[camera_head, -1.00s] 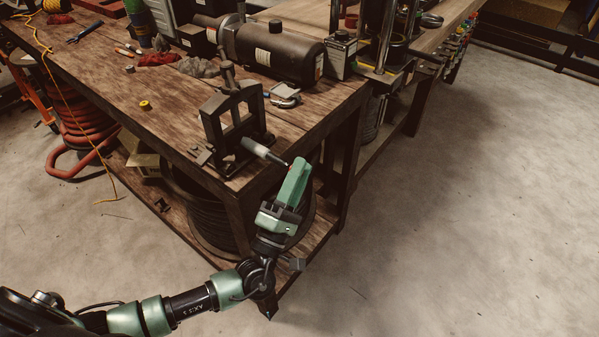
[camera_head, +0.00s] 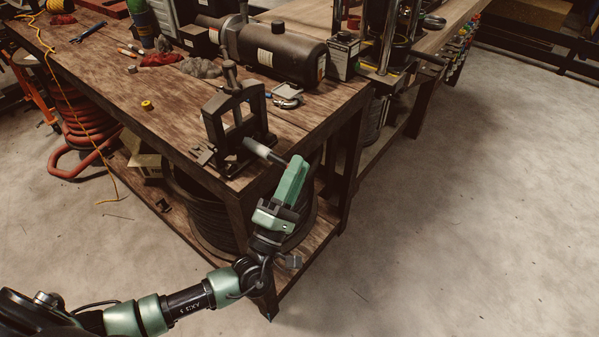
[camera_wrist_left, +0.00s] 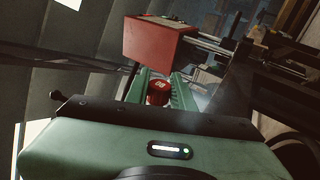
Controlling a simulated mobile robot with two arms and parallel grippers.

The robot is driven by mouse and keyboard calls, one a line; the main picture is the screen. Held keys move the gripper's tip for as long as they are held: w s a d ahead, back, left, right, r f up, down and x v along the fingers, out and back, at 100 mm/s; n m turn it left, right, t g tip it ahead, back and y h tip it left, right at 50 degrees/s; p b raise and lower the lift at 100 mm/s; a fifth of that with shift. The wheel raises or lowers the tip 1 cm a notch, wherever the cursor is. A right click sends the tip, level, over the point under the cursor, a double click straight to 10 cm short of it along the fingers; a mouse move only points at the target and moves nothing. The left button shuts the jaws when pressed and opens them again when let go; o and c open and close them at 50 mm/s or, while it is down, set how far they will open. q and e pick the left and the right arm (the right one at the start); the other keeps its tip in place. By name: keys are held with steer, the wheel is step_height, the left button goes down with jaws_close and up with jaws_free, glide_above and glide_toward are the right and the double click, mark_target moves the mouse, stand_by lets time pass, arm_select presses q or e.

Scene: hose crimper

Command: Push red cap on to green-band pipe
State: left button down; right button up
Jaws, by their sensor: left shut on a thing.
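The vise (camera_head: 238,125) stands on the bench corner and clamps a dark pipe (camera_head: 263,153) with a pale section near its outer end. No green band can be made out on it. My left gripper (camera_head: 297,168) is at the pipe's outer end, beyond the bench edge, with its green fingers pointing up in the head view. In the left wrist view, the red cap (camera_wrist_left: 158,91) sits between the green fingers, and the gripper is shut on it. The cap is hidden in the head view. I cannot tell whether cap and pipe touch. My right gripper is not in view.
The wooden bench (camera_head: 180,117) holds a dark motor-like cylinder (camera_head: 278,50), a small yellow ring (camera_head: 147,105) and red cloth (camera_head: 160,59). A hose coil (camera_head: 205,210) is on the lower shelf. Open floor (camera_head: 470,210) lies to the right.

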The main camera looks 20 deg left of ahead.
arm_select(q)
steer(key=shift+w+a+r, duration=0.1)
steer(key=shift+w+a, duration=0.15)
steer(key=shift+a, duration=0.55)
steer(key=c, duration=1.1)
jaws_free()
steer(key=shift+a, duration=0.1)
steer(key=shift+s+f+b, duration=0.3)
steer(key=shift+f+b, duration=0.1)
steer(key=b+v, duration=0.2)
steer(key=v, duration=0.5)
steer(key=shift+a+r, duration=0.1)
steer(key=shift+r, duration=0.05)
